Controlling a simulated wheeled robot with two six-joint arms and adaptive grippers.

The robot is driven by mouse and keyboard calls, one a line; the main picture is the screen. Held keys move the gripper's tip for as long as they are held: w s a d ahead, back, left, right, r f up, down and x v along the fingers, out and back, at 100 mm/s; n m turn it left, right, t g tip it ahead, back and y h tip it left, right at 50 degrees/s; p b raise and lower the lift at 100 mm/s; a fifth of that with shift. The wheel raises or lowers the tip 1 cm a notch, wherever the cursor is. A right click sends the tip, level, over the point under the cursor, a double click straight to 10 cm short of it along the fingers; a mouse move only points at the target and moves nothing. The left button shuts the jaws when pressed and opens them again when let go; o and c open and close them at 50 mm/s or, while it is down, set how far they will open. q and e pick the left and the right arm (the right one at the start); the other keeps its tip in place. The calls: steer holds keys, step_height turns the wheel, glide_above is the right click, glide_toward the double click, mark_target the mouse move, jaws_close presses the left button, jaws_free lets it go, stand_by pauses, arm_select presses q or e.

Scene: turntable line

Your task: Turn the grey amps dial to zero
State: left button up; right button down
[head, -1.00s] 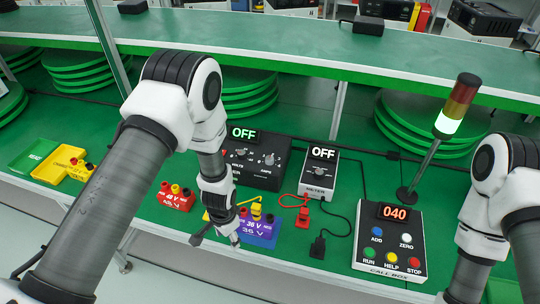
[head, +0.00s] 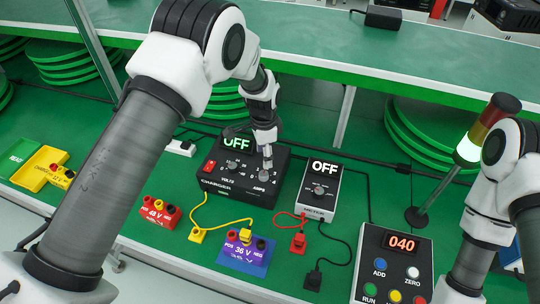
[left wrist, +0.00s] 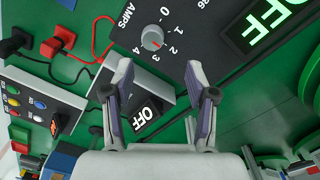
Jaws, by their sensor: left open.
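The grey amps dial (left wrist: 152,38) is a small round knob on the dark charger panel in the left wrist view, with numbers from 0 upward around it. In the head view the left gripper (head: 267,157) hangs over the charger's right side. My right gripper is out of view.
A grey meter (head: 312,207) stands right of the charger, also reading OFF. The red 48 V battery (head: 160,214) and the blue 36 V battery (head: 236,257) lie in front, with yellow and red leads. The call box (head: 375,265) shows 040.

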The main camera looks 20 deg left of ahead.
mark_target(263, 174)
arm_select(q)
steer(key=shift+s+f, duration=0.15)
steer(key=shift+f, duration=0.05)
steer(key=shift+s+f+p, duration=0.75)
steer(key=shift+s+f, duration=0.1)
steer(key=shift+f, duration=0.2)
steer(key=f, duration=0.3)
steer(key=f+p, duration=0.1)
steer(key=shift+w+f, duration=0.2)
steer(key=shift+w, duration=0.2)
steer(key=shift+w+f, duration=0.15)
steer(key=shift+f, duration=0.05)
steer(key=shift+s+r, duration=0.15)
steer(key=shift+s, duration=0.05)
steer(key=shift+s+r, duration=0.1)
steer(key=c, duration=0.5)
jaws_close()
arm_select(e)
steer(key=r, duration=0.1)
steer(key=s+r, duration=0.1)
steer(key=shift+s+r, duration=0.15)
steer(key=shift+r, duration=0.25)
